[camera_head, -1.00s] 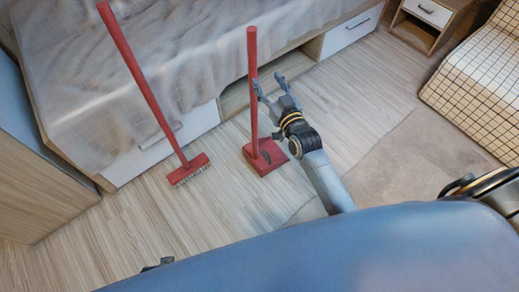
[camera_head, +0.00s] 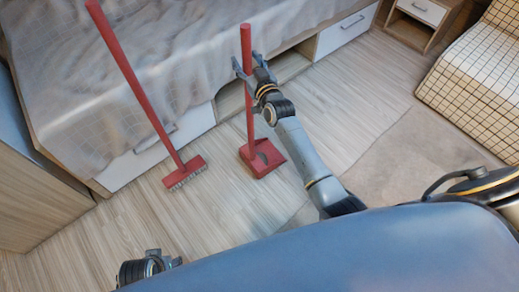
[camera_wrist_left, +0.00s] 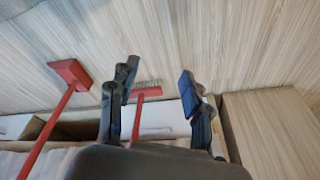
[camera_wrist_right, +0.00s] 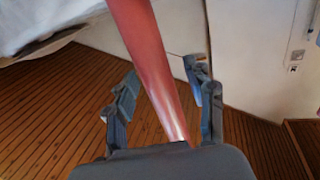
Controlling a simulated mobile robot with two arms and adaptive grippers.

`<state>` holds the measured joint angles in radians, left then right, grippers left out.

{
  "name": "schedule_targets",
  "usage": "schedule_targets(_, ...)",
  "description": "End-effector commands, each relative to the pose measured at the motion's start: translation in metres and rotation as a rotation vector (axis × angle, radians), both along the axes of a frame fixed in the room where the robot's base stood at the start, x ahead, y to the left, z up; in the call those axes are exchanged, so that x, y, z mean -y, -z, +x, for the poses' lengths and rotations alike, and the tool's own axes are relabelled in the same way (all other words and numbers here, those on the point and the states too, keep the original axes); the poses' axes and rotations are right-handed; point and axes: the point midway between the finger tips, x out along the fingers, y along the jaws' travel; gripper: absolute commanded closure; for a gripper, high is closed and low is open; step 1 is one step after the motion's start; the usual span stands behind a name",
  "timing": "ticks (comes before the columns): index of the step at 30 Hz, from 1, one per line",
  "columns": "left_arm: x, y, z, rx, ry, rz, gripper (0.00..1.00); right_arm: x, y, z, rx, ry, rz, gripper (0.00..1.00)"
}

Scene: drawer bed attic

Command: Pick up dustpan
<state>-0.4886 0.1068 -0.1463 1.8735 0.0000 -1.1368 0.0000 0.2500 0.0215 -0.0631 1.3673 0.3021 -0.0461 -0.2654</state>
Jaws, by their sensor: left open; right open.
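The red dustpan (camera_head: 262,158) stands on the wooden floor in front of the bed, its long red handle (camera_head: 247,80) upright. My right gripper (camera_head: 246,66) is open at the upper part of this handle. In the right wrist view the handle (camera_wrist_right: 150,60) passes between the two open fingers (camera_wrist_right: 165,98). A clear grip on it does not show. My left gripper (camera_wrist_left: 158,85) is open and empty in its wrist view. In that view the dustpan (camera_wrist_left: 70,73) lies off to the left, apart from the fingers.
A red broom (camera_head: 186,172) stands left of the dustpan, its handle leaning toward the bed (camera_head: 200,50). The bed has drawers and an open lower compartment (camera_head: 290,68). A nightstand (camera_head: 420,22) and a checkered seat (camera_head: 475,75) are at right. Floor in front is clear.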

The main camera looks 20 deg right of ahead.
Motion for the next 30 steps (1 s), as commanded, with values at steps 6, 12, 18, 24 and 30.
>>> schedule_targets(6,0.000,0.000,0.000,0.000,0.000,0.000,0.51,0.000,0.000,0.000,0.000,0.000,0.000,0.76)
schedule_targets(12,0.000,0.000,0.000,0.000,0.000,0.000,0.51,0.000,0.000,0.000,0.000,0.000,0.000,1.00)
schedule_targets(18,0.000,0.000,0.000,0.000,0.001,0.000,0.51,0.000,-0.002,0.000,0.004,0.000,-0.001,1.00)
schedule_targets(24,0.000,-0.001,0.000,0.002,0.001,0.000,0.51,0.000,-0.005,0.000,0.005,0.000,-0.001,1.00)
schedule_targets(30,-0.001,0.019,-0.006,-0.013,0.001,0.002,0.51,0.000,-0.024,0.000,0.008,0.000,0.000,1.00)
